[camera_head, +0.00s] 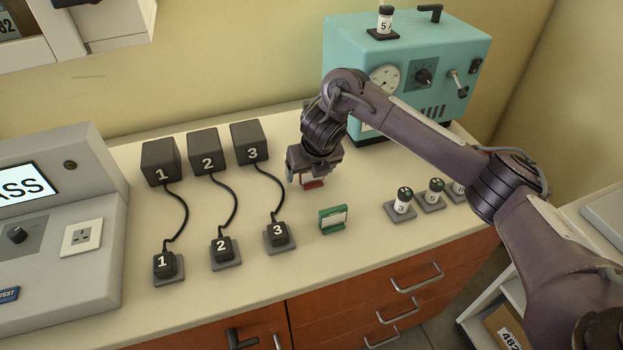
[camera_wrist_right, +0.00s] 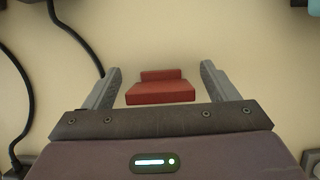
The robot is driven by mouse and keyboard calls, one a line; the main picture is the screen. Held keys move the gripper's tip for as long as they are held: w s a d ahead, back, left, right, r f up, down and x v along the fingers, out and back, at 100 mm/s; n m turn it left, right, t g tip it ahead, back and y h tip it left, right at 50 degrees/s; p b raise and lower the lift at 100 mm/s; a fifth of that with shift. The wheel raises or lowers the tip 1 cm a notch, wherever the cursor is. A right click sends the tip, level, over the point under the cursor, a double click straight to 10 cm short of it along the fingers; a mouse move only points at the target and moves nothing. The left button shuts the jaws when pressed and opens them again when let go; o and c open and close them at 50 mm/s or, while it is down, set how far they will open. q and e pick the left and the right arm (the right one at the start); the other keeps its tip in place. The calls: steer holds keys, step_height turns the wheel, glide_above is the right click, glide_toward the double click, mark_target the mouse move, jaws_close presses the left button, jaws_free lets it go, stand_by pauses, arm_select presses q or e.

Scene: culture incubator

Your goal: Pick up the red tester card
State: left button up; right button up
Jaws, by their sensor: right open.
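The red tester card (camera_head: 313,183) is on the counter and is partly covered by my right gripper (camera_head: 309,177) in the head view. In the right wrist view the red card (camera_wrist_right: 160,92) shows as a red block with a smaller raised part behind it. My right gripper (camera_wrist_right: 161,85) is open, with one finger on each side of the card and a gap on both sides. The fingers are not touching it. My left gripper does not show in either view.
A green card stand (camera_head: 333,219) is just in front of the red one. Numbered black boxes (camera_head: 205,152) with cables and plugs (camera_head: 277,235) are to the left. Small vials (camera_head: 403,201) and a teal incubator (camera_head: 450,60) are to the right. A grey tester (camera_head: 60,230) fills the left end.

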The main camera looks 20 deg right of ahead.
steer(key=shift+r, duration=0.1)
steer(key=shift+c, duration=0.3)
steer(key=c, duration=1)
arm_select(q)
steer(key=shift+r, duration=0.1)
arm_select(e)
steer(key=shift+r+p, duration=0.35)
steer(key=shift+r, duration=0.2)
arm_select(q)
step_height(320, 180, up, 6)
steer(key=p, duration=0.6)
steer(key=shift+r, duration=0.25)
arm_select(e)
step_height(320, 180, up, 19)
